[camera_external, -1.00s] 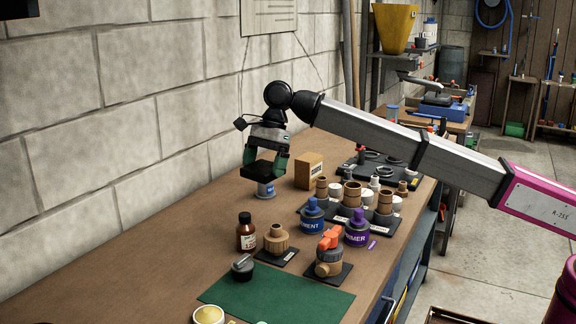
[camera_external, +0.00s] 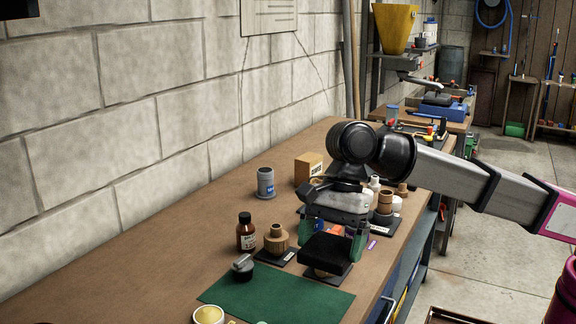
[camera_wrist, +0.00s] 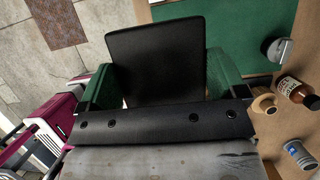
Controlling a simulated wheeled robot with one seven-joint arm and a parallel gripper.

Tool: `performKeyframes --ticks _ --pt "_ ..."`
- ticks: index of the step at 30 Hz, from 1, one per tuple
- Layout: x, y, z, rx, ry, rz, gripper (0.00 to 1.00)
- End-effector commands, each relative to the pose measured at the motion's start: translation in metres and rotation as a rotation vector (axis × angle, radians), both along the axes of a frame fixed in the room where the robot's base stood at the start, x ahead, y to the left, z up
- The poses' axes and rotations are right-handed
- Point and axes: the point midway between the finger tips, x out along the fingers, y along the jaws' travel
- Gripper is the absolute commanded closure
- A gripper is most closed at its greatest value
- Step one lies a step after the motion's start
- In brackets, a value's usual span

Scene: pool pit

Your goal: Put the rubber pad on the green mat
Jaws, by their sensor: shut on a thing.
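The rubber pad (camera_external: 325,252) is a black, square, flat piece held level between the green fingers of my gripper (camera_external: 332,236). It also fills the middle of the wrist view (camera_wrist: 157,60), gripped between both green fingers (camera_wrist: 158,85). In the external view the pad is raised above the bench, beyond the mat's far right edge, and hides part of the valve behind it. The green mat (camera_external: 270,298) lies flat at the near part of the bench. In the wrist view the mat (camera_wrist: 240,33) shows at the upper right, partly hidden by the pad.
A black-based grey object (camera_external: 243,266) stands at the mat's far left edge. A brown bottle (camera_external: 246,232), a tan fitting (camera_external: 277,240) and a grey can (camera_external: 266,183) stand behind. A yellow-topped tin (camera_external: 209,315) is at the near left. The mat's middle is clear.

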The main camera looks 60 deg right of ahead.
Motion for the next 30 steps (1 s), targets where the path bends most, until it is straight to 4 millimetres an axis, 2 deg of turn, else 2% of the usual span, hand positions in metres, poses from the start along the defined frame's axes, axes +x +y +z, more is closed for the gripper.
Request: performKeyframes --ticks 1,5,12,17,20,30 --pt "-0.012 0.004 -0.001 0.001 -0.001 0.005 0.39" --pt "-0.031 0.014 -0.003 0.002 -0.001 0.012 0.39" --pt "-0.027 0.012 -0.039 0.001 0.0 0.01 0.39" --pt "-0.024 0.012 -0.051 0.001 0.0 0.01 0.39" --pt "-0.014 0.01 -0.058 0.001 0.001 0.008 0.39" --pt "0.05 -0.011 -0.098 0.0 0.0 0.008 0.39"
